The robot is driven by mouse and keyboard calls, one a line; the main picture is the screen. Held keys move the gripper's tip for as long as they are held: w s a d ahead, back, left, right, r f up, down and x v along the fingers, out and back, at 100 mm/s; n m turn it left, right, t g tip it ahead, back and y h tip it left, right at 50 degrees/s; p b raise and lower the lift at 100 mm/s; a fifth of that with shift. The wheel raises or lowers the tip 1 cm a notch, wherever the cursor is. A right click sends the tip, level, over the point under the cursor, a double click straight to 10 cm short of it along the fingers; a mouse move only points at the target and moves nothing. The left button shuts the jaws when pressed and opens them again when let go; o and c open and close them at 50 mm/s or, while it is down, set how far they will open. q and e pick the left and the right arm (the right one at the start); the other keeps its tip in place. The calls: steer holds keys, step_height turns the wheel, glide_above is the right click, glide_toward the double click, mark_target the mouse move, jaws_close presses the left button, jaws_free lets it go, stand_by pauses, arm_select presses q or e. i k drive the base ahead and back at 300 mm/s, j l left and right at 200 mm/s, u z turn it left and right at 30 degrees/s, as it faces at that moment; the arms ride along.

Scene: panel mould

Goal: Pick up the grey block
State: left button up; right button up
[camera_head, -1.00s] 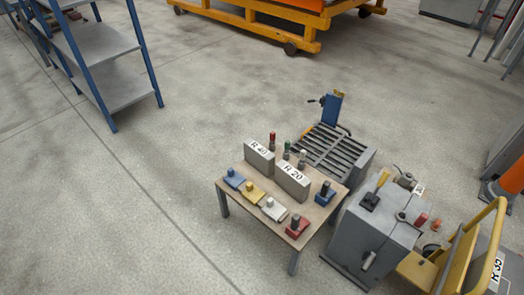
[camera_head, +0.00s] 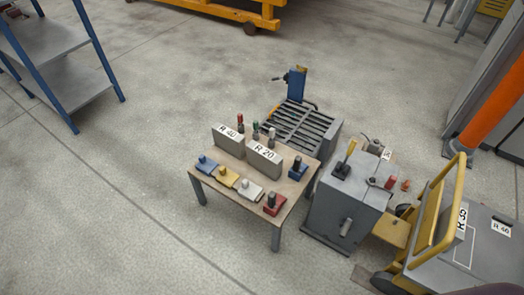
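Two grey blocks stand upright side by side on a small wooden table (camera_head: 214,180). One grey block (camera_head: 228,144) is labelled R 40 and is at the back left. The other grey block (camera_head: 262,162) is labelled R 20 and stands to its right, nearer the table's middle. I cannot tell which one the task names. Neither of my grippers shows in the head view, and nothing touches the blocks.
Blue, yellow, white and red knobbed pieces (camera_head: 247,189) line the table's front edge. Small coloured-top cylinders (camera_head: 256,130) stand behind the blocks. A slatted roller stand (camera_head: 300,123), a grey machine (camera_head: 340,207) and a yellow-handled cart (camera_head: 480,235) crowd the right. Floor left is open.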

mark_target(229, 141)
steer(key=z, duration=0.25)
steer(key=i+j+z, duration=0.15)
steer(key=j+z, duration=0.3)
steer(key=i+j+z, duration=0.1)
steer(key=j+z, duration=0.75)
steer(key=l, duration=0.1)
